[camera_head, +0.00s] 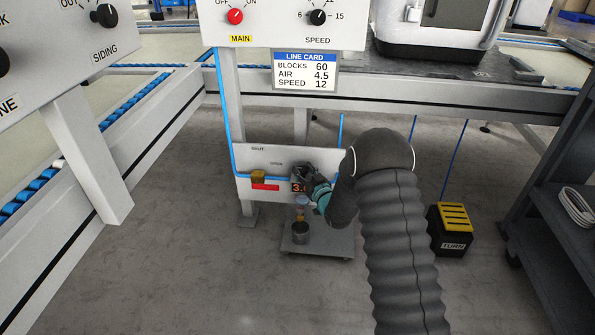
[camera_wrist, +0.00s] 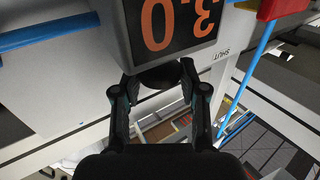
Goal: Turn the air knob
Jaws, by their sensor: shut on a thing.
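The air panel (camera_head: 285,158) is a white plate low under the line. Its display (camera_head: 298,188) is partly covered by my gripper in the head view. In the wrist view the display (camera_wrist: 178,28) appears upside down and reads 3.0 in orange digits. The dark air knob (camera_wrist: 158,76) sits beside the display, between my two fingers. My gripper (camera_wrist: 160,84) is shut on the knob, a finger on each side. In the head view my gripper (camera_head: 318,183) is at the panel and hides the knob.
The line card (camera_head: 305,71) lists AIR 4.5. A black-and-yellow box (camera_head: 450,230) and dark shelf (camera_head: 545,200) are right. Floor at left front is clear.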

